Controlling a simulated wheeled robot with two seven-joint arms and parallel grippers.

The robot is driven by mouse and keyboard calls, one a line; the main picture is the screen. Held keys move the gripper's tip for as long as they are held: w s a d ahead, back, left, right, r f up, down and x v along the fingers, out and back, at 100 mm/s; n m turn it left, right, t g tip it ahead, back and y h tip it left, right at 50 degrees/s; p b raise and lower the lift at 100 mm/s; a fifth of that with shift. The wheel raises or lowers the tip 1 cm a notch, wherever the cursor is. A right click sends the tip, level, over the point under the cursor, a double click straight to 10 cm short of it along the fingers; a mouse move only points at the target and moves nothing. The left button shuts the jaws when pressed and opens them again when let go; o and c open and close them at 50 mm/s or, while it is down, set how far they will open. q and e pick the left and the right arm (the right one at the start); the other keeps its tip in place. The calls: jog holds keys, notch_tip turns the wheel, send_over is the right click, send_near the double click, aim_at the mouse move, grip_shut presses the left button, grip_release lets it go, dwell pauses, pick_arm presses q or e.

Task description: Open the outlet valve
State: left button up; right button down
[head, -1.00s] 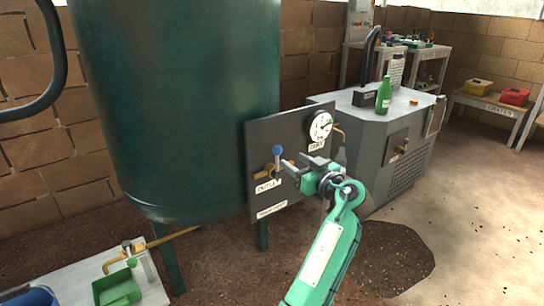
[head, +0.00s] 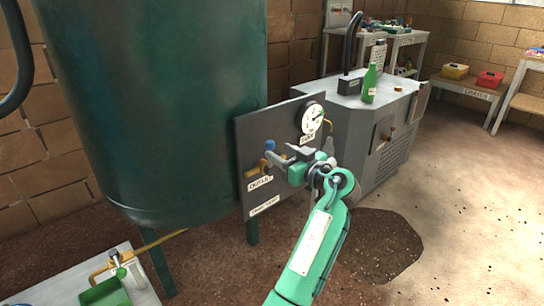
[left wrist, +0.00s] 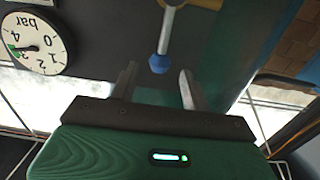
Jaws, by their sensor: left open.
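The outlet valve shows in the head view as a blue knob (head: 269,146) on a lever, beside a brass pipe (head: 251,172) above the OUTLET label (head: 260,183). In the left wrist view the blue knob (left wrist: 159,63) sits at the end of a pale metal lever (left wrist: 167,33). My left gripper (head: 278,156) is open right beside the knob. In the left wrist view the knob appears between the fingertips of the left gripper (left wrist: 157,70), with gaps on both sides. The fingers hide part of the valve in the head view. My right gripper is not seen.
The grey panel (head: 247,135) carries a round gauge (head: 312,118) above the valve. A green tank (head: 150,90) stands left of it. A grey cabinet (head: 345,130) with a green bottle (head: 370,83) stands behind to the right. Open floor (head: 460,190) lies at right.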

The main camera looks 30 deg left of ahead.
aim_at(273, 148)
pick_arm(q)
jog(key=shift+x, duration=1.35)
jog(key=shift+w+a+b, duration=0.2)
jog(key=shift+a+b, duration=0.15)
jog(key=shift+a, duration=0.15)
jog(key=shift+c, duration=0.5)
jog(key=c, duration=0.6)
